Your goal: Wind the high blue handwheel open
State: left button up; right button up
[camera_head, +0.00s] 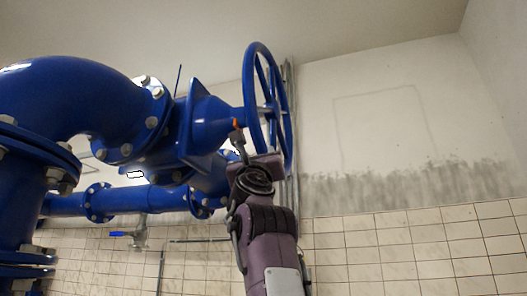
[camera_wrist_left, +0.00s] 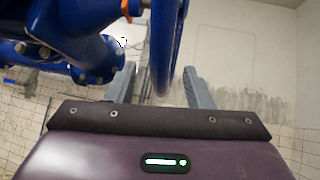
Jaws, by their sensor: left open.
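The high blue handwheel (camera_head: 249,88) stands upright, seen nearly edge-on, on the right end of a blue valve (camera_head: 208,118). My left gripper (camera_head: 245,148) reaches up from below to the lower left part of the wheel. In the left wrist view the gripper (camera_wrist_left: 161,82) is open, with one grey finger on each side of the wheel's rim (camera_wrist_left: 166,55). The rim hangs between the fingers, with gaps visible on both sides. In the head view the fingertips are partly hidden at the wheel. My right gripper is not in view.
A thick blue flanged pipe (camera_head: 65,88) bends in from the left, and a thinner blue pipe (camera_head: 135,200) runs below the valve. Grey conduits (camera_head: 292,200) run up the wall behind the wheel. Right of the wheel is free room before the stained, tiled wall (camera_head: 410,240).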

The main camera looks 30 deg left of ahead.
aim_at(261, 150)
pick_arm(q)
jog(key=p+x, duration=0.5)
jog(key=x, duration=0.2)
jog(key=shift+w+a+r+p, duration=0.1)
jog(key=shift+w+a+p, duration=0.1)
jog(key=shift+w+p, duration=0.15)
jog(key=shift+w+d, duration=0.1)
grip_shut()
